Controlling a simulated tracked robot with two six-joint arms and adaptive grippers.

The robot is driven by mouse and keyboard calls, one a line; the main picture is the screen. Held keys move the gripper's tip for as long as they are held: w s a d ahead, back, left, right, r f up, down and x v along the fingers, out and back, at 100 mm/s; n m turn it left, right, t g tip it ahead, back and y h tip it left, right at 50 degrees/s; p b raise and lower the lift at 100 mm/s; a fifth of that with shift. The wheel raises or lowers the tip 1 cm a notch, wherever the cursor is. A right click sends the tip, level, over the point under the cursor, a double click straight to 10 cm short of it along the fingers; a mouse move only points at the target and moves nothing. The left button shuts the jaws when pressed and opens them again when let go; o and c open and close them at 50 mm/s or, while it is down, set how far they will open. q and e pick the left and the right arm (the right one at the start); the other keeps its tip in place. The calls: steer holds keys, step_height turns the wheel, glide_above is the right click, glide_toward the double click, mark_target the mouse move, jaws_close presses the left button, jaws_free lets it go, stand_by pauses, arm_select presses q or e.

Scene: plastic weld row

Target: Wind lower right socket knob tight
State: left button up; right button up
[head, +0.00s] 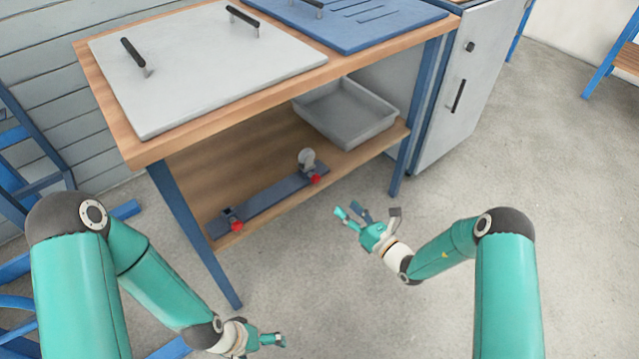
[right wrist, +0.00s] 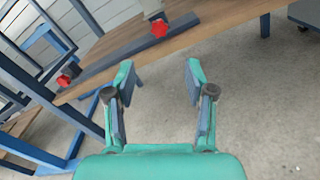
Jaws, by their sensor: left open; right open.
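A dark blue-grey bar (head: 268,200) lies on the lower wooden shelf of the bench, with a socket and a red knob at each end. The right red knob (head: 315,178) sits at the shelf's front edge below a round grey part (head: 307,160). The left red knob (head: 237,226) is at the other end. In the right wrist view the right knob (right wrist: 159,28) is star-shaped and beyond the fingers. My right gripper (head: 354,214) is open and empty, right of the right knob and apart from it. My left gripper (head: 281,340) is open and empty, low in front of the bench.
A grey tray (head: 347,128) stands on the lower shelf (head: 230,165) behind the bar. The bench top (head: 135,150) overhangs it, carrying a grey panel and a blue panel with handles. A blue bench leg (head: 195,235) stands left; a grey cabinet (head: 470,90) stands right. Floor in front is clear.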

mark_target(317, 181)
steer(key=b+x, duration=0.3)
steer(key=x, duration=0.8)
steer(key=shift+w+a+f, duration=0.1)
steer(key=shift+w+a, duration=0.1)
steer(key=shift+w, duration=0.05)
steer(key=shift+w+a+b, duration=0.3)
steer(key=shift+w+a, duration=0.05)
steer(key=shift+w, duration=0.15)
steer(key=shift+c, duration=0.4)
jaws_close()
